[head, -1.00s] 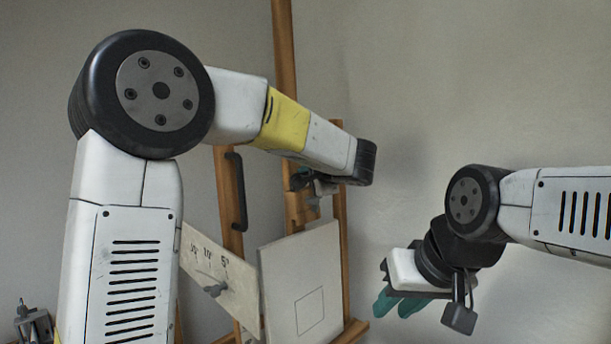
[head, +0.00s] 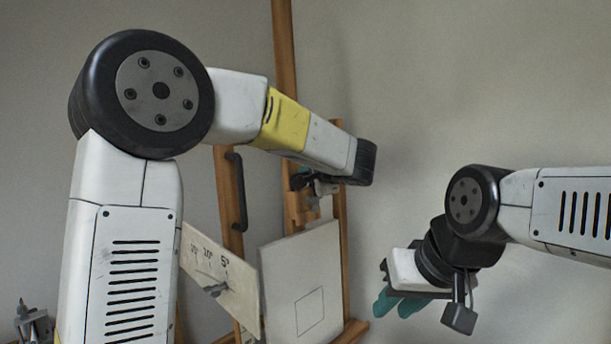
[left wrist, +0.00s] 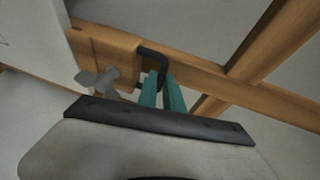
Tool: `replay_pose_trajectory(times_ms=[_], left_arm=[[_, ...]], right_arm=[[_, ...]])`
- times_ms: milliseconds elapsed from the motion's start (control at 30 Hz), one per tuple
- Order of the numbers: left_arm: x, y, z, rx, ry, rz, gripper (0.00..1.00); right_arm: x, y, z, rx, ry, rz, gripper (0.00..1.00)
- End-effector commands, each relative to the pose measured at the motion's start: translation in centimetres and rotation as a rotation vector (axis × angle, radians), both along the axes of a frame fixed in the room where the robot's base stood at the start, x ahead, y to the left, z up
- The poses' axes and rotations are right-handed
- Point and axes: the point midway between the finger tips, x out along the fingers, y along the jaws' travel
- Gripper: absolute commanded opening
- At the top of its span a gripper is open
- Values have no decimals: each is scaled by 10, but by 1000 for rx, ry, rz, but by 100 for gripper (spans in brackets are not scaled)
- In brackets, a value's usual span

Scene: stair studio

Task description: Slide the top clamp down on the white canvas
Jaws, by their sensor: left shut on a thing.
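The white canvas (head: 305,275), with a square outlined on it, stands on a wooden easel (head: 285,70). The top clamp (head: 302,206) is a wooden block on the mast just above the canvas's top edge. In the left wrist view the clamp (left wrist: 108,45) has a grey wing knob (left wrist: 98,80) and a black handle (left wrist: 154,55). My left gripper (left wrist: 163,92) has its teal fingers shut on the black handle; in the head view my arm mostly hides it. My right gripper (head: 398,303) hangs empty right of the easel, its teal fingers apart.
A pale board (head: 218,280) with angle marks and a grey knob is left of the canvas. Another black handle (head: 237,190) is on the easel's left leg. A grey metal fixture (head: 33,323) shows at lower left. A plain wall lies behind.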

Motion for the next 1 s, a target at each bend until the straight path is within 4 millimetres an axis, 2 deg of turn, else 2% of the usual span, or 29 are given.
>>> replay_pose_trajectory(times_ms=[267, 567, 867, 900, 1000], left_arm=[[0, 0, -1, 1, 0, 0, 0], [-3, -3, -44, 2, 5, 0, 0], [-3, -3, -45, -1, 0, 0, 0], [-3, -3, -45, -1, 0, 0, 15], [-3, -3, -45, -1, 0, 0, 33]], right_arm=[[0, 0, 0, 0, 0, 0, 29], [0, 0, 0, 0, 0, 0, 29], [0, 0, 0, 0, 0, 0, 29], [0, 0, 0, 0, 0, 0, 29], [0, 0, 0, 0, 0, 0, 29]])
